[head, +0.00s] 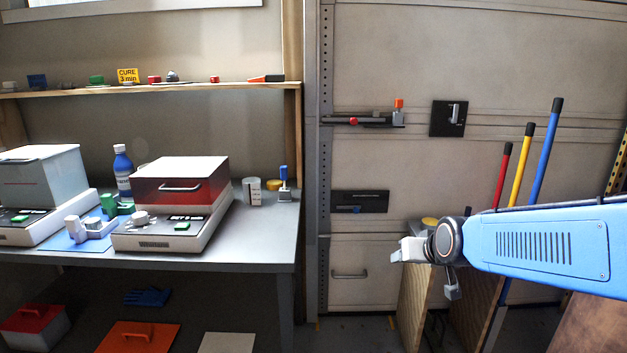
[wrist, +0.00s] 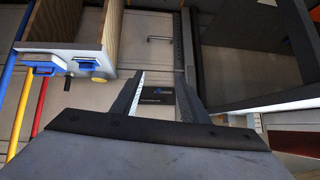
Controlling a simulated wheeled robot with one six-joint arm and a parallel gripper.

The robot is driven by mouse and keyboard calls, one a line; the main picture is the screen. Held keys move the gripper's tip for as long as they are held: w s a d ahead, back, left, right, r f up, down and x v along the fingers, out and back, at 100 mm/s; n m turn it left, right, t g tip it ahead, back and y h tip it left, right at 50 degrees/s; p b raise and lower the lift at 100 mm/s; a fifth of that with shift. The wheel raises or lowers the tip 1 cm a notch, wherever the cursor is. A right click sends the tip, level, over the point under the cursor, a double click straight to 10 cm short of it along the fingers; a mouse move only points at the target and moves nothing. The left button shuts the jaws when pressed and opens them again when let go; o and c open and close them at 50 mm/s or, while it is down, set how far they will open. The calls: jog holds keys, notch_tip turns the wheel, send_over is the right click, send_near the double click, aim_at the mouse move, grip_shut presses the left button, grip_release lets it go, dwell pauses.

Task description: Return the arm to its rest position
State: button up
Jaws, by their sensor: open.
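My gripper (wrist: 158,96) shows in the wrist view with its two dark fingers apart and nothing between them. Behind the gap lies a black plate (wrist: 154,98) on the garage door, some way off. In the head view my blue arm (head: 545,247) reaches in from the right edge, roughly level. Its wrist end is in front of the garage door, right of the workbench, and touches nothing that I can see. The fingers are hard to make out there.
The workbench (head: 272,232) at left holds two printers, one with a red cover (head: 182,183), a blue bottle (head: 122,170) and cups. Red, yellow (head: 520,165) and blue (head: 549,150) poles stand behind my arm. Wooden panels (head: 415,295) stand below its wrist end.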

jog(key=s+d+f+g, duration=0.1)
jog(key=s+d+g, duration=0.1)
jog(key=s, duration=1.2)
jog(key=s+d+f+g+h, duration=0.1)
jog(key=s+d+g, duration=0.1)
jog(key=s, duration=1.2)
jog(key=shift+d+f+g, duration=0.3)
jog(key=shift+d+g, duration=0.1)
jog(key=shift+d, duration=0.05)
